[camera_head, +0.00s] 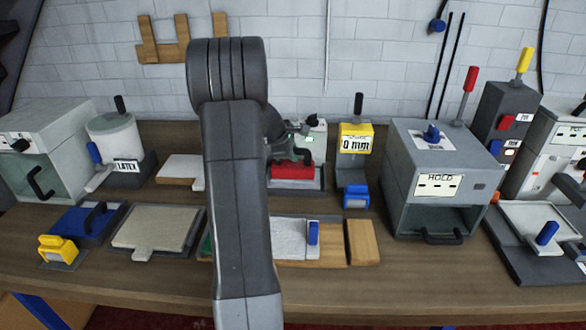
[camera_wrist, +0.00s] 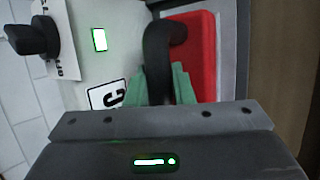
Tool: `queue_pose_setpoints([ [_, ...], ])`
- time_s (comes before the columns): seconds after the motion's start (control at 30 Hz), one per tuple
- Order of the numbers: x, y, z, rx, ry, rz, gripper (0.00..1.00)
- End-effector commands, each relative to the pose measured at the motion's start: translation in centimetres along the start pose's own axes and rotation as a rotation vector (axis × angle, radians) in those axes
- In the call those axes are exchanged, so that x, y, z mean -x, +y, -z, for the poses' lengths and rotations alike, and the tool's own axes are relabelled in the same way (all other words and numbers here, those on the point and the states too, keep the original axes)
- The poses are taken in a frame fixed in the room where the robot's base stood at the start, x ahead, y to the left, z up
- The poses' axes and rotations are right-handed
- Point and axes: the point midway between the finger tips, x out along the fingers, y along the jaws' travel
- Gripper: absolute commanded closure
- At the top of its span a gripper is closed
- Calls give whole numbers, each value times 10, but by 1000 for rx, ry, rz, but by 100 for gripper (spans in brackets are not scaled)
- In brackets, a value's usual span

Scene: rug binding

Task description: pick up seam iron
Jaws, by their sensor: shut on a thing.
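The seam iron appears to be the red block (camera_head: 293,172) with a black handle, sitting in a grey station behind my arm. In the wrist view its red body (camera_wrist: 204,55) lies beside a pale box face, and the black handle (camera_wrist: 158,45) arches over it. My gripper (camera_wrist: 160,86) has its green finger pads on either side of the handle and is shut on it. In the head view my gripper (camera_head: 288,152) is partly hidden behind my own arm. The iron still appears to be in its station; contact underneath is hidden.
A yellow unit marked "0 mm" (camera_head: 356,139) stands just right of the iron's station. The grey "HOLD" box (camera_head: 435,165) is further right. A wooden board with a pale piece and blue clip (camera_head: 362,243) lies in front. A beige pad (camera_head: 155,228) lies left of my arm.

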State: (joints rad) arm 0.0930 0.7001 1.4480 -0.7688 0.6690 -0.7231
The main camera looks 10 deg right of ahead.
Motion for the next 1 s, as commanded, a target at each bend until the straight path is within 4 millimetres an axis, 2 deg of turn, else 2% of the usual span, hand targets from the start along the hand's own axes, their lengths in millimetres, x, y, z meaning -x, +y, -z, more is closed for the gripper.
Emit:
queue_pose_setpoints([
  [0.33, 10, 8, -3, -1, 1, -6, 100],
  [0.73, 64, 43, -22, -1, 2, -8, 100],
  [1.0, 81, 54, -28, 0, 1, -6, 100],
])
